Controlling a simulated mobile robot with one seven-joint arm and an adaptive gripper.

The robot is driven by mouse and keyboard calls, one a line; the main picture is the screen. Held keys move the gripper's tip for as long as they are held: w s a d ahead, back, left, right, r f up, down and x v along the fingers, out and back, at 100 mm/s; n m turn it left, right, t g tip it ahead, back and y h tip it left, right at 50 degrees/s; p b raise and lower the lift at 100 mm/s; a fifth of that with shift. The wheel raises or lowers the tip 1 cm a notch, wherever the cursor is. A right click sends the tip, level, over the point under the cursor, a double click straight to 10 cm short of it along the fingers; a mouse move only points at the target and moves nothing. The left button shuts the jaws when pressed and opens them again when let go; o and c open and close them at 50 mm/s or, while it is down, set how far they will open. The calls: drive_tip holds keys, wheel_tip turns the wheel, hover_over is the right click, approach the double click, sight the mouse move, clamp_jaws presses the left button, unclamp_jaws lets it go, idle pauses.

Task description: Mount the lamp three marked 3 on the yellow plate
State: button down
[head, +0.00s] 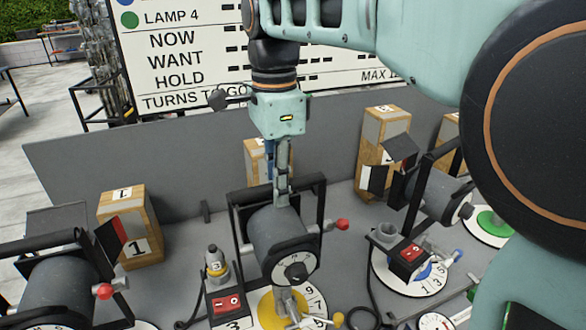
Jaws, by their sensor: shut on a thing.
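A grey cylindrical lamp (278,240) in a black yoke is at the centre of the head view, with a dial on its end and a red knob on its right. My gripper (282,200) points down at its top and is shut on it; the exact grip spot is hard to make out. The yellow plate (266,303), a yellow disc with a white numbered rim, lies below. A metal clamp with a yellow knob shows under the lamp, over the plate; whether it touches is unclear.
A red-switched box (224,303) stands left of the plate. Another lamp (437,195) with a blue-handled clamp is at right, a third (60,285) at left. Numbered wooden blocks (130,225) stand behind. A cable (363,280) runs right of the plate. A sign board (190,50) stands beyond.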

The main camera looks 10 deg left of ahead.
drive_tip(key=c, duration=1.8)
unclamp_jaws()
drive_tip(key=shift+f, duration=0.15)
wheel_tip(320, 180, up, 12)
drive_tip(key=shift+w, duration=0.15)
